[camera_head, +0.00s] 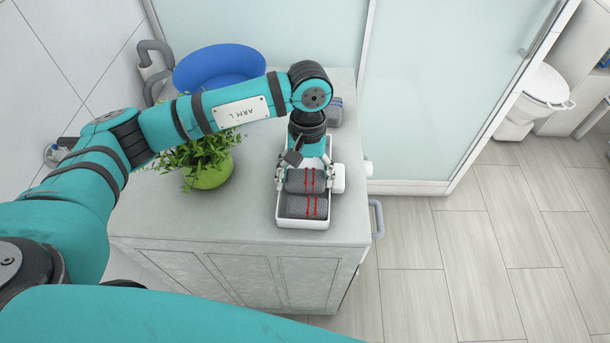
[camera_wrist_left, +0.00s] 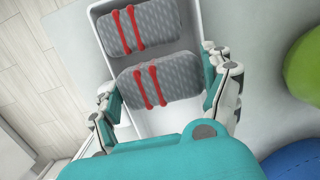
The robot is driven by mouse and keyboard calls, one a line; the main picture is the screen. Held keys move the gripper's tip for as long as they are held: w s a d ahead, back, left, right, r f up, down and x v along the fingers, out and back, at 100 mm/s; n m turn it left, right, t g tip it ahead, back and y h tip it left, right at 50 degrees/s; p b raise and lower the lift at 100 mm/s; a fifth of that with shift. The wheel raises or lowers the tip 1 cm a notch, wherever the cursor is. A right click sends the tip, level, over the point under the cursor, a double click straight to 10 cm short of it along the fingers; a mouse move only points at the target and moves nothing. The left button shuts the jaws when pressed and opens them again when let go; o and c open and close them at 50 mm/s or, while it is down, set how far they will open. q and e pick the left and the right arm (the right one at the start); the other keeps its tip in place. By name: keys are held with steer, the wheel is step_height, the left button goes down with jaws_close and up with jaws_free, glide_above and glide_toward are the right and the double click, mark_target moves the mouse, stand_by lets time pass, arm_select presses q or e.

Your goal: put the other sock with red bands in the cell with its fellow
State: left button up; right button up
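A grey sock roll with red bands (camera_head: 303,206) lies in the near end of a white box (camera_head: 302,224) on the cabinet top. It also shows in the left wrist view (camera_wrist_left: 138,26). My left gripper (camera_head: 306,182) points down over the box. Its fingers are at both ends of a second grey sock roll with red bands (camera_wrist_left: 158,80) and appear to touch it. This sock is just behind its fellow, at or slightly above the box; its exact height is hard to tell. The box's far part is mostly hidden by the gripper. My right gripper is out of view.
A grey rolled item (camera_head: 335,112) lies behind the box. A small white item (camera_head: 338,178) is at the box's right side. A green potted plant (camera_head: 208,172) and a blue bowl (camera_head: 215,66) stand left. The cabinet top (camera_head: 250,215) is clear between plant and box.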

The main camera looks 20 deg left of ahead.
mark_target(307, 169)
arm_select(q)
steer(key=o, duration=0.3)
steer(key=shift+r+p, duration=0.65)
steer(key=shift+p, duration=0.25)
steer(key=shift+r, duration=0.35)
step_height(307, 169, up, 11)
steer(key=w+b, duration=0.1)
steer(key=b, duration=0.2)
steer(key=shift+w, duration=0.4)
steer(key=shift+a+r, duration=0.1)
